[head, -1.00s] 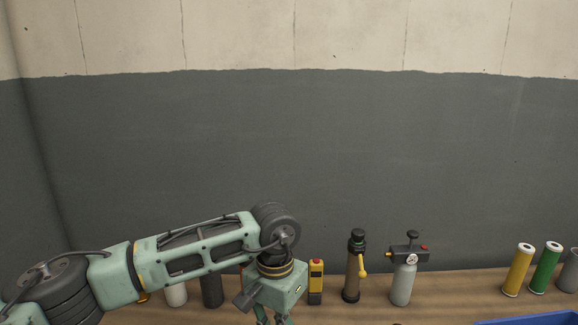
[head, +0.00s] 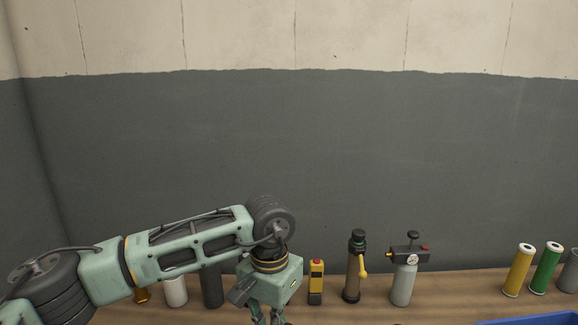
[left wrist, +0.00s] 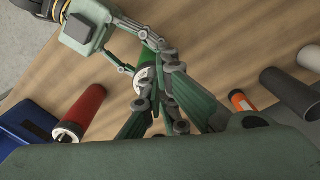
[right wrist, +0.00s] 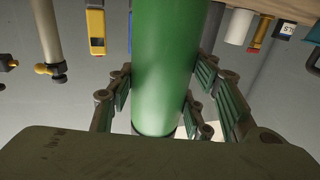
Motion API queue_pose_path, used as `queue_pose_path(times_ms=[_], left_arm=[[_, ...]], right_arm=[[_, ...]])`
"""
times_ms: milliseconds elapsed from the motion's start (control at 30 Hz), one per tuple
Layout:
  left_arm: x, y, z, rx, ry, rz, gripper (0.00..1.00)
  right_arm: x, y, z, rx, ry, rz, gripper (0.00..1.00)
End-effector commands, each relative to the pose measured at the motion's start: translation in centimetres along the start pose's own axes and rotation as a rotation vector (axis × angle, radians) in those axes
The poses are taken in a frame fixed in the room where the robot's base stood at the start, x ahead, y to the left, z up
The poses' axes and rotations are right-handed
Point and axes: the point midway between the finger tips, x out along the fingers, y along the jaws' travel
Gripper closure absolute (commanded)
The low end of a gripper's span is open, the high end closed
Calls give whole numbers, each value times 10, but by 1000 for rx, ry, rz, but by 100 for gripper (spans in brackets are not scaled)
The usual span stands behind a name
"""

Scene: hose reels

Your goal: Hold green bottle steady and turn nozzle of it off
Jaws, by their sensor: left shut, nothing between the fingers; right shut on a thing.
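The green bottle (right wrist: 165,60) fills the middle of the right wrist view. My right gripper (right wrist: 160,88) is shut on it, with fingers along both sides of its body. In the left wrist view the bottle (left wrist: 148,62) shows partly, end-on, with a pale round end; the fingers cover much of it. My left gripper (left wrist: 168,72) is shut and empty, its fingers close together over or beside that end. Whether they touch it I cannot tell. In the head view my left gripper (head: 267,318) is cut off by the bottom edge. The nozzle is not clearly visible.
On the wooden bench stand a yellow device (head: 316,282), a brown cylinder with yellow lever (head: 353,275), a grey gauge bottle (head: 402,286) and yellow and green cartridges (head: 518,270). A red cylinder (left wrist: 84,110) lies left in the left wrist view. A blue bin (head: 530,319) is at lower right.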

Motion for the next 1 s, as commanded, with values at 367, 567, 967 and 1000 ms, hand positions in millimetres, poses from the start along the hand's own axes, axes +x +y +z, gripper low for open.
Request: queue_pose_path(times_ms=[367, 567, 967, 1000], left_arm=[[-45, 0, 0, 1, 1, 0, 100], [-49, 1, 0, 2, -1, 1, 100], [-49, 1, 0, 2, -1, 1, 100], [-49, 1, 0, 2, -1, 2, 100]], right_arm=[[-2, 0, 8, 2, -18, -1, 89], [-2, 0, 8, 2, -18, -1, 89], [-1, 0, 5, 1, -12, 0, 35], [-1, 0, 4, 1, -11, 0, 32]])
